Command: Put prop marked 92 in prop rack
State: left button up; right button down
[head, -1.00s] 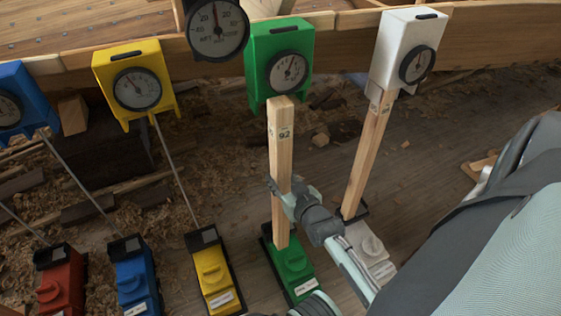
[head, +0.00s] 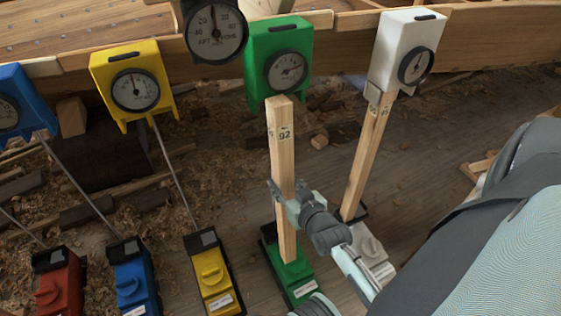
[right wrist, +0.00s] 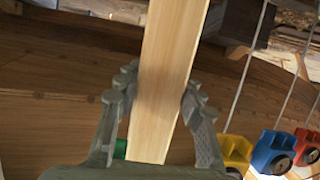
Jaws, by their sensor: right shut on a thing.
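The prop marked 92 (head: 285,155) is a pale square wooden post, standing nearly upright above the green floor unit. My right gripper (head: 283,188) is shut on it around mid-length. In the right wrist view the prop (right wrist: 167,75) runs between the two fingers of the gripper (right wrist: 160,100). The prop's lower end is in front of the green floor unit (head: 292,272); I cannot tell whether it touches. Its top is just below the green gauge box (head: 279,55). I cannot make out the prop rack. My left gripper is not in view.
A second wooden prop (head: 368,150) stands between the white gauge box (head: 404,48) and the white floor unit (head: 370,250). Thin rods join the yellow (head: 128,85) and blue (head: 22,100) gauge boxes to their floor units. The hull planking runs along the top.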

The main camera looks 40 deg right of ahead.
jog(key=shift+f+v, duration=0.2)
jog(key=shift+v, duration=1.35)
jog(key=shift+f+v, duration=0.2)
jog(key=shift+v, duration=1.35)
jog(key=s, duration=0.2)
jog(key=s+a, duration=0.1)
jog(key=s, duration=0.1)
jog(key=shift+s, duration=0.15)
